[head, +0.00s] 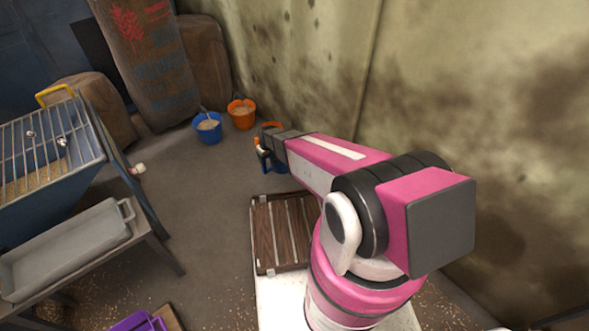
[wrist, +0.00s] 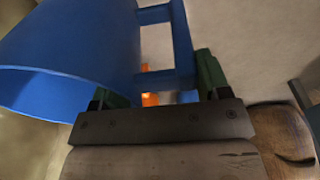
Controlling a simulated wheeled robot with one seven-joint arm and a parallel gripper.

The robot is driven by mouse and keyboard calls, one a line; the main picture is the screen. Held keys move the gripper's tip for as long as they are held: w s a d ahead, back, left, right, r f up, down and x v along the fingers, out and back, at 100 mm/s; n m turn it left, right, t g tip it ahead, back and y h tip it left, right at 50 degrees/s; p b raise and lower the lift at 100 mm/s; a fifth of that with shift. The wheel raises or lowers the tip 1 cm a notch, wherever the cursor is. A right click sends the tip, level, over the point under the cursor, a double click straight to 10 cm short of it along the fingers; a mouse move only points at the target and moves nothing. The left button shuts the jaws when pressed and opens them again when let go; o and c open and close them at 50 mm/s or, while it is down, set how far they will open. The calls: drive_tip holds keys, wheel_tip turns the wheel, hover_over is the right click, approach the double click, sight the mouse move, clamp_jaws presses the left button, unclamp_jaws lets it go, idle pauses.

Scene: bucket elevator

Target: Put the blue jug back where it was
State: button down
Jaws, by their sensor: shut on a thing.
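The blue jug fills the left of the wrist view (wrist: 70,50), with its open mouth toward the lower left and its squared handle to the right. My gripper (wrist: 160,82) has its green fingers on either side of the handle and is shut on it. In the head view my gripper (head: 268,150) is at the far end of my arm, near the stained wall. The jug shows there only as a small blue patch (head: 281,168), mostly hidden by my gripper. I cannot tell whether it touches the floor.
A blue bucket (head: 208,133) and an orange bucket (head: 242,118) stand left of my gripper, before brown sacks (head: 150,60). An orange rim (head: 272,125) shows behind my gripper. A slatted wooden crate (head: 282,235) is nearer me. Floor between the buckets and crate is clear.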

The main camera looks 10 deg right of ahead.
drive_tip(key=w+d+f, duration=0.2)
drive_tip(key=d, duration=0.1)
drive_tip(key=w+d+f, duration=0.2)
drive_tip(key=d+f, duration=0.1)
drive_tip(key=w+d+f, duration=0.2)
drive_tip(key=d, duration=0.1)
drive_tip(key=shift+w+d+f, duration=0.1)
drive_tip(key=shift+w+f, duration=0.05)
drive_tip(key=shift+w, duration=0.25)
drive_tip(key=shift+f, duration=2)
drive_tip(key=shift+c, duration=0.5)
unclamp_jaws()
wheel_tip(320, 180, up, 11)
drive_tip(key=s, duration=0.2)
drive_tip(key=s+d+r+m, duration=0.3)
drive_tip(key=s+r, duration=1)
drive_tip(key=r, duration=0.3)
drive_tip(key=s+d+r+m+g, duration=0.1)
drive_tip(key=s+d+r+m, duration=0.2)
drive_tip(key=s+r, duration=1)
wheel_tip(320, 180, up, 3)
drive_tip(key=shift+d+f+g+h, duration=0.1)
drive_tip(key=shift+d+g+h, duration=0.25)
drive_tip(key=shift+d, duration=0.2)
